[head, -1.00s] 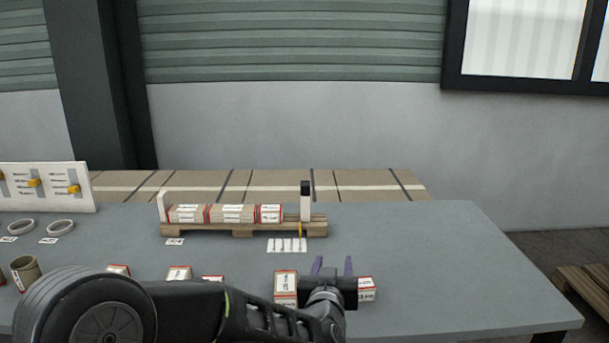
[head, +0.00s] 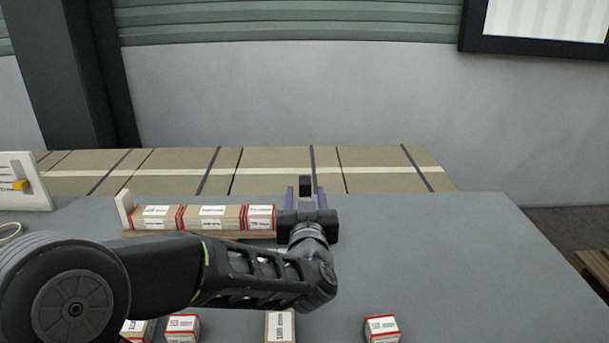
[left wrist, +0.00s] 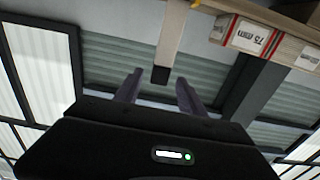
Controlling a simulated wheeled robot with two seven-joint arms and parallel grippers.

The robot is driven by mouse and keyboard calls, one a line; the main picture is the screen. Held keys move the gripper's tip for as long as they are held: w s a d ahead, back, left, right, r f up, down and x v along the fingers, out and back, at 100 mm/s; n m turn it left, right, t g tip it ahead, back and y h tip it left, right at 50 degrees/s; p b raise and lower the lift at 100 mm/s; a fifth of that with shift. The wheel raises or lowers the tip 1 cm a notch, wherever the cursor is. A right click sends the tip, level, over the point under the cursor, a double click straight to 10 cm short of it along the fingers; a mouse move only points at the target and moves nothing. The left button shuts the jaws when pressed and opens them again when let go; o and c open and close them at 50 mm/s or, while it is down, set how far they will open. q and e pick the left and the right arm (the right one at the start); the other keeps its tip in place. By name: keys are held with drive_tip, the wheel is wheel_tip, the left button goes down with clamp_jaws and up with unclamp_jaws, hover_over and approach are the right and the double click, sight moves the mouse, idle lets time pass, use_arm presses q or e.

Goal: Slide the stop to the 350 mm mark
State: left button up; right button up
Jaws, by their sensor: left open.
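The stop, an upright post with a black top (head: 306,184), stands at the right end of the wooden rail (head: 255,235). In the left wrist view the stop (left wrist: 172,42) is a pale post whose black end lies between the fingertip lines. My left gripper (head: 306,194) is open, its two purple fingers on either side of the stop's top; I cannot tell if they touch it. The same gripper (left wrist: 158,82) shows in the left wrist view with a gap between its fingers. The stop's lower part and the scale marks are hidden behind my gripper and arm.
Red-ended boxes (head: 213,217) lie in a row on the rail, against a white end plate (head: 124,209). One box (left wrist: 250,38) reads 75 mm. More boxes, including one at front right (head: 382,328), stand on the grey table (head: 460,260). The table's right side is clear.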

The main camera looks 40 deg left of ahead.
sight(305, 178)
use_arm(q)
drive_tip(key=shift+x, duration=3.95)
drive_tip(key=shift+c, duration=0.2)
clamp_jaws()
